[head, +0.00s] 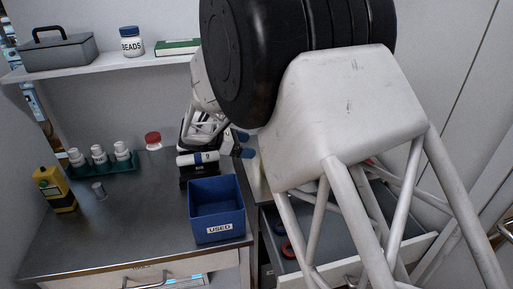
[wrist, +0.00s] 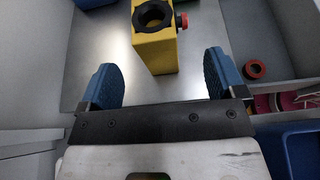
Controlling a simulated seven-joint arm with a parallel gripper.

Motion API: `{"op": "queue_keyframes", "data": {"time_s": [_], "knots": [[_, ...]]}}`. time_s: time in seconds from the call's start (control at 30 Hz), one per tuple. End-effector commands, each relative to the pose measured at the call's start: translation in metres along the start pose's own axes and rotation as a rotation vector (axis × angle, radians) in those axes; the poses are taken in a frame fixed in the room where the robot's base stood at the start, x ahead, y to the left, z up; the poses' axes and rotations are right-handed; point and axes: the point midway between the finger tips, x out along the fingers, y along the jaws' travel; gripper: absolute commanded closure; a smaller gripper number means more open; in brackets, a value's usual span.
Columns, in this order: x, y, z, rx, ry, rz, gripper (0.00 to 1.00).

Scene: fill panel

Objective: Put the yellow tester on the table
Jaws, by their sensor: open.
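A blue bin (head: 217,212) marked USED stands at the table's right front. A green rack (head: 104,165) of white bottles and a red-lidded jar (head: 153,141) are at the back. An open drawer (head: 330,240) lies right, partly behind my arm. The table's front middle is clear.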

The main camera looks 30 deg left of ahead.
Motion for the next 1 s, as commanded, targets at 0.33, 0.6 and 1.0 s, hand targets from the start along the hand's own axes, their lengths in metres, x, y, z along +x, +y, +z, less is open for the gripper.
{"op": "queue_keyframes", "data": {"time_s": [0.33, 0.6, 1.0], "knots": [[-0.017, 0.000, 0.000, 0.000, 0.000, -0.001, 0.11], [-0.017, 0.000, 0.000, 0.000, 0.000, -0.001, 0.11], [-0.017, 0.000, 0.000, 0.000, 0.000, -0.001, 0.11]]}}
